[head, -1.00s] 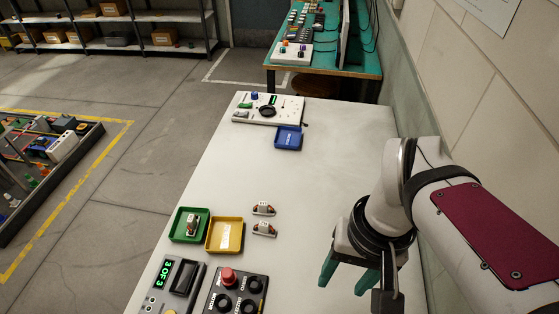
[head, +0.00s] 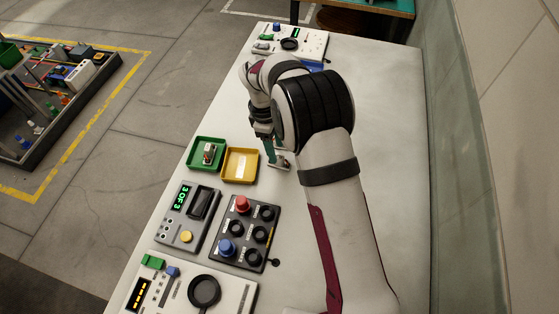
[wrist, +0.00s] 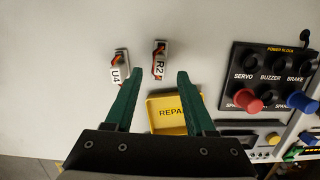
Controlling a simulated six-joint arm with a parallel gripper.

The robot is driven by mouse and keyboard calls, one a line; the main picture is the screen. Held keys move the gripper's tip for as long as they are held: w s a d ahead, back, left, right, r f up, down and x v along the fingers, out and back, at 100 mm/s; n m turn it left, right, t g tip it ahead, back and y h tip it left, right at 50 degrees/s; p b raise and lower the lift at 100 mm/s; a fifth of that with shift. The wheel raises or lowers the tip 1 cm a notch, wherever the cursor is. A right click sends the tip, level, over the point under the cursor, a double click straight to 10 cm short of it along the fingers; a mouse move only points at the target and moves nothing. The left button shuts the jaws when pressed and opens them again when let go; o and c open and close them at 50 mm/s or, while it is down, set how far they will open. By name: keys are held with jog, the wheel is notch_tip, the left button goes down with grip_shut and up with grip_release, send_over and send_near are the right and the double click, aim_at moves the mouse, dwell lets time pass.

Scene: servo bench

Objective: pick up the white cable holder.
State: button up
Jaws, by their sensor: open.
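Two small white pieces with dark and orange parts lie on the white table. In the wrist view, one labelled R2 (wrist: 159,61) lies just beyond the gap between the fingertips, and one labelled U4 (wrist: 120,66) lies to its left, near the left fingertip. I cannot tell for sure that either is the white cable holder. In the head view one white piece (head: 283,163) shows beside the green fingers; the arm hides the rest. My gripper (wrist: 157,84) is open and empty, its fingers pointing toward the pieces. It also shows in the head view (head: 272,158).
A yellow tray (head: 229,178) labelled REPA… and a green tray (head: 193,160) with a small white piece in it stand left of my gripper. A control box with knobs (head: 241,240) and a grey 3OF3 display box (head: 176,225) stand nearer. The table's right side is clear.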

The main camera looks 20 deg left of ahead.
aim_at(279, 157)
jog(key=f, duration=0.2)
jog(key=d+f, duration=0.1)
jog(key=f, duration=0.1)
jog(key=shift+f, duration=0.4)
grip_shut()
